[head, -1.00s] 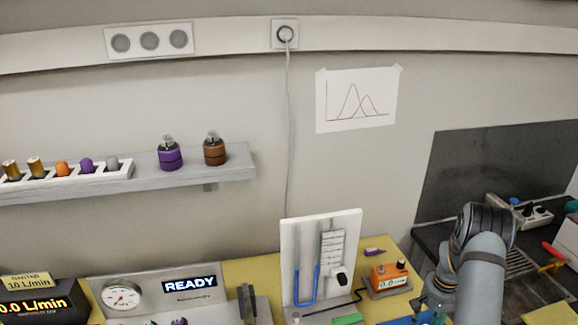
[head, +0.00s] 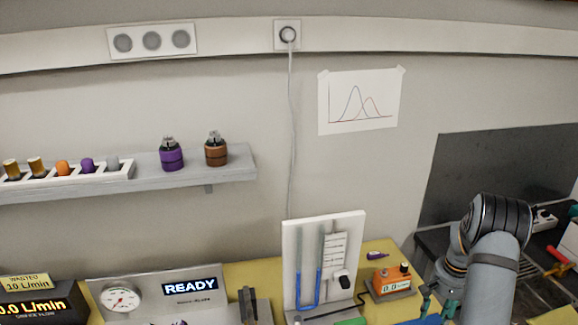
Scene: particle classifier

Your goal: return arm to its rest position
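My arm (head: 490,262) stands at the lower right in the head view, in front of the dark panel and bench. A small part of the wrist end shows low at the frame's bottom edge, left of the arm link. My fingertips are not clearly visible, so I cannot tell what the gripper holds, if anything.
A white manometer board (head: 322,262) stands left of my arm, beside an orange meter (head: 391,282). A panel with a dial and READY display (head: 191,286) is farther left. A wall shelf (head: 228,163) holds purple and brown bottles. The dark bench at right holds several items.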

